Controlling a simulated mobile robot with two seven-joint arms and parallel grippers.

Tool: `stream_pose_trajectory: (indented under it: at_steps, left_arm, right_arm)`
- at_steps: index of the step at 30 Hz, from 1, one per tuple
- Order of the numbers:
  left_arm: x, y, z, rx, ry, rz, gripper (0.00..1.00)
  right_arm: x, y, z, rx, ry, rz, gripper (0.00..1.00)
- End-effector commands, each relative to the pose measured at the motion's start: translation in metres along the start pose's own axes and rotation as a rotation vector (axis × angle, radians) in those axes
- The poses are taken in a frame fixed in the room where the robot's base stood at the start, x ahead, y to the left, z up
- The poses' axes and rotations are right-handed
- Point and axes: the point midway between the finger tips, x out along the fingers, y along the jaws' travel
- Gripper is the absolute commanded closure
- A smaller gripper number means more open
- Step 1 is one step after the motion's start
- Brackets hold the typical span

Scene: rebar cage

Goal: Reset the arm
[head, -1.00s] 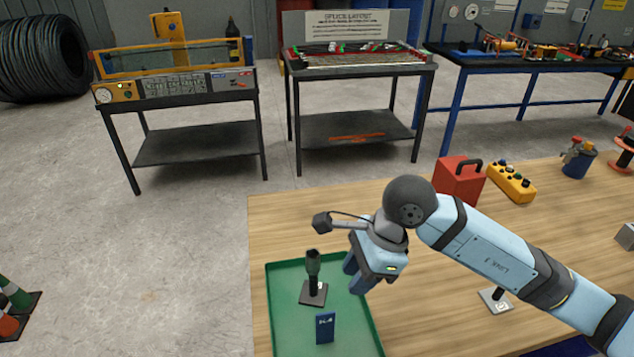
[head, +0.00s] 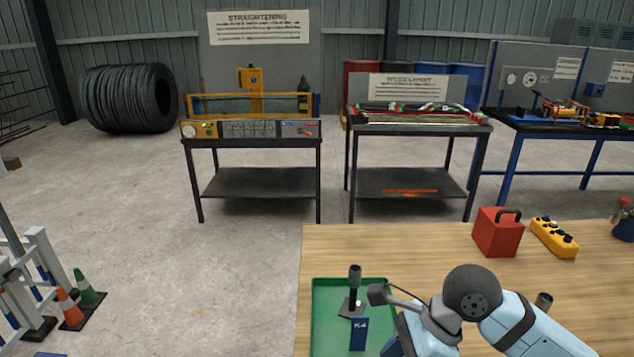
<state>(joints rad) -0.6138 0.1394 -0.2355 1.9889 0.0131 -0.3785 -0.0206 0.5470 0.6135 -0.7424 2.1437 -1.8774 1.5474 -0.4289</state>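My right arm (head: 512,323) comes in from the lower right over the wooden table. Its gripper is cut off by the bottom edge, so its fingertips are hidden. The wrist is beside the right side of a green tray (head: 322,311). A dark upright tool (head: 354,278) on a small square base stands in the tray, with a blue K4 card (head: 359,334) in front of it. I see no contact between my arm and the tool. My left gripper is not in view.
A red box (head: 497,232) and a yellow button box (head: 554,238) stand at the table's back right. Beyond are a straightening bench (head: 252,143) and a splice layout bench (head: 420,130). Cones (head: 70,308) and a white barrier (head: 45,263) stand at left. The floor between is clear.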

Motion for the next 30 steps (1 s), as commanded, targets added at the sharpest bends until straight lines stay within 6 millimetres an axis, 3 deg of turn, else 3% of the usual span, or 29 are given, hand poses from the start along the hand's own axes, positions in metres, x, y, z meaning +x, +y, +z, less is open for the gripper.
stream_pose_trajectory:
  at_steps: [4, 9, 12, 14, 17, 19, 22, 24, 25, 27, 30]
  left_arm:
    - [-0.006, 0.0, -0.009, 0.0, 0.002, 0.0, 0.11]
    - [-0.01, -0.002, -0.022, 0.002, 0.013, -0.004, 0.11]
    - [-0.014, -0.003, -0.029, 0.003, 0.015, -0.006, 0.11]
    - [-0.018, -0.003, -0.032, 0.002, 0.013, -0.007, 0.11]
    - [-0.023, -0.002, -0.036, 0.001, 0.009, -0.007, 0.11]
    - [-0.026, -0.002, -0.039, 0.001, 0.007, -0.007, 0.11]
    - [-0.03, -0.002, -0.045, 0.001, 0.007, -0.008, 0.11]
    - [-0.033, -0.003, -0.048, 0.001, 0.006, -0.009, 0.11]
    - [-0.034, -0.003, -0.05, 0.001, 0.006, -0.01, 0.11]
    - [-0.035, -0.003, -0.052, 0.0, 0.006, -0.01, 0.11]
    - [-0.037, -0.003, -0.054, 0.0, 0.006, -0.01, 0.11]
  right_arm:
    - [0.014, 0.026, 0.036, 0.13, -0.289, 0.154, 0.69]
    - [0.01, 0.047, 0.077, 0.392, -0.686, 0.356, 0.69]
    - [-0.004, 0.046, 0.093, 0.648, -0.972, 0.496, 0.69]
    - [-0.013, 0.037, 0.094, 0.843, -1.151, 0.58, 0.69]
    - [-0.022, 0.015, 0.074, 1.211, -1.427, 0.703, 0.69]
    - [-0.018, 0.0, 0.045, 1.498, -1.597, 0.773, 0.69]
    - [0.006, -0.011, -0.013, 1.948, -1.798, 0.852, 0.69]
    - [0.033, -0.006, -0.059, 2.28, -1.9, 0.886, 0.69]
    - [0.045, 0.0, -0.076, -2.301, 1.842, -0.854, 0.69]
    - [0.073, 0.017, -0.112, -2.204, 1.617, -0.741, 0.69]
    - [0.105, 0.045, -0.147, -2.086, 1.378, -0.627, 0.69]
